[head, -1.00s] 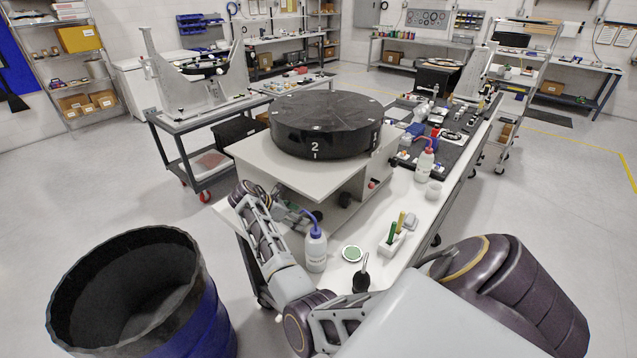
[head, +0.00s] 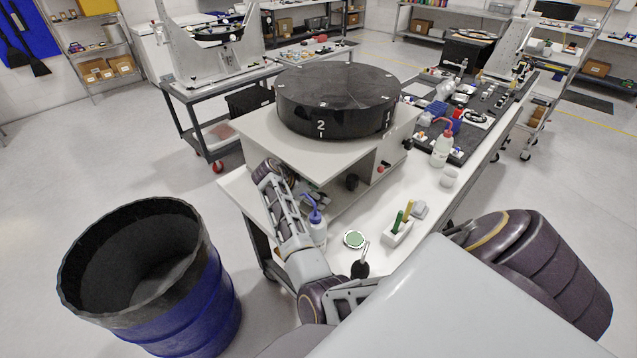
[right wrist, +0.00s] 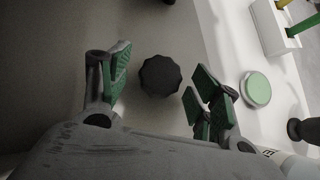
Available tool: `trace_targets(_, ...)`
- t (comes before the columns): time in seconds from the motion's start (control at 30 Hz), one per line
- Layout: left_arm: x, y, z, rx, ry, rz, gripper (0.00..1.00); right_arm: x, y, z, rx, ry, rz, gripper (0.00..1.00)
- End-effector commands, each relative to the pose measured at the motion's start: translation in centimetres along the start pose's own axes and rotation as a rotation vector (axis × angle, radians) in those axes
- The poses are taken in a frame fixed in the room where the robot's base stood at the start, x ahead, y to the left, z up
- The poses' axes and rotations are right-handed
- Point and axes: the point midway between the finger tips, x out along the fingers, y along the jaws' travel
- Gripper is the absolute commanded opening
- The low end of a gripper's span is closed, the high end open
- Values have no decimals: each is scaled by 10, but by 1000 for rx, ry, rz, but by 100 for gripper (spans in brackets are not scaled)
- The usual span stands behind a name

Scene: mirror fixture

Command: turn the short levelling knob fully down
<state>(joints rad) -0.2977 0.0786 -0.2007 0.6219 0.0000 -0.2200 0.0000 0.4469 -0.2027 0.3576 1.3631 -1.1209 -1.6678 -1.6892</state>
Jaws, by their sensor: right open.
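A short dark knob (right wrist: 159,78) with a scalloped rim shows in the right wrist view. It lies between the spread fingers of my right gripper (right wrist: 158,86), which is open; a gap shows on each side of the knob. The fingers have green pads. In the head view my right gripper (head: 312,196) is low beside the pale fixture plate (head: 262,143), mostly hidden behind my wrist. A large black round disc (head: 335,112) marked 2 sits on the fixture. Another dark knob (head: 352,182) shows under the plate. My left gripper is not in view.
A wash bottle (head: 317,232) with a blue nozzle stands close to my right forearm. A green round pad (head: 354,239), a small holder with brushes (head: 398,233) and a white bottle (head: 442,150) are on the bench. A blue drum (head: 200,310) stands on the floor at left.

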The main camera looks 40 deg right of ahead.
Motion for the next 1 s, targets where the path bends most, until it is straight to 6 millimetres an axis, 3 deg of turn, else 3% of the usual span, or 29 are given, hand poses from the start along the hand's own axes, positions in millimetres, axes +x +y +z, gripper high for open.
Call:
trace_targets(0.23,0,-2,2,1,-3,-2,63,0,0,0,0,0,0,63)
trace_targets(0.6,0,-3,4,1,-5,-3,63,0,0,0,0,0,0,18)
trace_targets(1.0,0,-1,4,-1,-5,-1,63,1,2,1,63,1,-63,18)
